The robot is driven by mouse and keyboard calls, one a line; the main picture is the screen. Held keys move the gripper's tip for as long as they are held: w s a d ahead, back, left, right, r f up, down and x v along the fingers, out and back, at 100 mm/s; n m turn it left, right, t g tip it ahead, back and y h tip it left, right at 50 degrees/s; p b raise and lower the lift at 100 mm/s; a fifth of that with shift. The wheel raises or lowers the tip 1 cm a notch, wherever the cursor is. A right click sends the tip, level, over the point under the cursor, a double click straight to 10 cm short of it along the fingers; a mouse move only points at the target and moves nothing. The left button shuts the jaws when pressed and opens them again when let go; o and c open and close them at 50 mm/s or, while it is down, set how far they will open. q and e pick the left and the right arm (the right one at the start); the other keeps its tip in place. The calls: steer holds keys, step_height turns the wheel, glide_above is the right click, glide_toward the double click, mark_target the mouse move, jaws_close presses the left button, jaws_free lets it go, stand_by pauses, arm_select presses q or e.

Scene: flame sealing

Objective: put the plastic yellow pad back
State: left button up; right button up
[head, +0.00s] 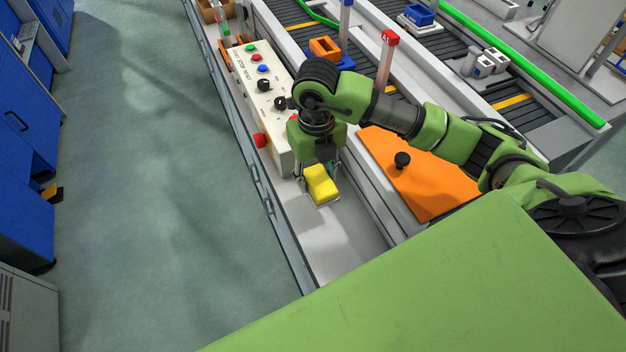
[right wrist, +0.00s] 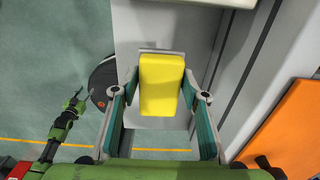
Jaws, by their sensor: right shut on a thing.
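The yellow pad (head: 321,184) is a small block at the light grey ledge beside the control box in the head view. My right gripper (head: 319,178) points down at it. In the right wrist view the pad (right wrist: 161,84) sits between the two fingertips of my right gripper (right wrist: 161,82), which is shut on its sides. A pale grey edge shows around the pad's far end; I cannot tell whether the pad rests on it. My left gripper (right wrist: 80,97) shows small at the left of the right wrist view, well away from the pad, too small to read.
The control box (head: 262,90) with coloured buttons stands just behind the gripper. An orange panel (head: 415,180) with a black knob lies to the right. The ledge (head: 340,245) in front is clear. Conveyors (head: 385,45) run behind, and open floor (head: 150,180) lies left.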

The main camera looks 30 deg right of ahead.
mark_target(313, 176)
steer(key=w+f, duration=0.2)
steer(key=f, duration=0.1)
steer(key=shift+w+d, duration=0.15)
steer(key=shift+w, duration=0.05)
step_height(313, 176, down, 3)
steer(key=shift+p, duration=0.6)
arm_select(q)
steer(key=shift+w+a+r, duration=0.3)
steer(key=shift+w+r, duration=0.1)
steer(key=shift+r, duration=0.25)
arm_select(e)
steer(key=shift+w+f, duration=0.1)
steer(key=shift+f, duration=0.15)
steer(key=o, duration=1.3)
arm_select(q)
steer(key=shift+s+f, duration=0.15)
